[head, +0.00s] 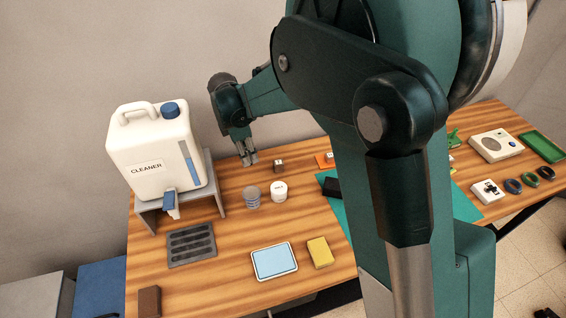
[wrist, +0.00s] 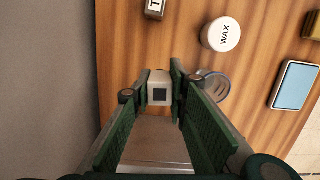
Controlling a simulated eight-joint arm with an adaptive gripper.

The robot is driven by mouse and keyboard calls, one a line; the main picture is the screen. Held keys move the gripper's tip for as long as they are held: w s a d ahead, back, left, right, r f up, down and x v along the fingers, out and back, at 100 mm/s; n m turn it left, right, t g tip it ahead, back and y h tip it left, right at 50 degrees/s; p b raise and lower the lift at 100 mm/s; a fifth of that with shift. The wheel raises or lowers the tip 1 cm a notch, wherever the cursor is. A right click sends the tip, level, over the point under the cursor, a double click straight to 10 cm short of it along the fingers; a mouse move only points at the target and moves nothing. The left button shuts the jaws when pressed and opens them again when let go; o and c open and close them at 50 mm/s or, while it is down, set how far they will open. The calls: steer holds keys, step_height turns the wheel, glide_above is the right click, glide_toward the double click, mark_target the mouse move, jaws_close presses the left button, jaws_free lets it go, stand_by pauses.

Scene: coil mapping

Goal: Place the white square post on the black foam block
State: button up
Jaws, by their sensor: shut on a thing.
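My gripper (head: 249,159) is at the back of the wooden table, right of the cleaner jug. In the wrist view its green fingers (wrist: 160,92) are shut on a pale square post (wrist: 151,99), whose end shows a dark square. The post is hard to make out in the head view. A black block (head: 330,187), seemingly the foam block, lies at the left edge of the teal mat, partly hidden behind my arm. It does not show in the wrist view.
A white wax jar (head: 279,191), a clear cup (head: 252,197) and a small labelled brown block (head: 279,166) stand near my gripper. The cleaner jug (head: 150,150) sits on a grey stand. A dark slotted tray (head: 191,262), blue tray (head: 274,262) and yellow sponge (head: 320,252) lie in front.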

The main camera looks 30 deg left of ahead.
steer(key=shift+d, duration=0.1)
steer(key=w+d+r+p, duration=0.15)
steer(key=w+d, duration=0.25)
steer(key=d, duration=0.4)
steer(key=w+d+r+p, duration=0.1)
steer(key=w+d+r, duration=0.15)
steer(key=d, duration=0.55)
steer(key=r+m+p, duration=0.1)
steer(key=p, duration=0.2)
glide_above(339, 185)
steer(key=shift+r, duration=0.15)
steer(key=shift+w+f, duration=0.1)
steer(key=shift+f, duration=2.85)
steer(key=shift+f, duration=2.05)
steer(key=shift+f, duration=0.15)
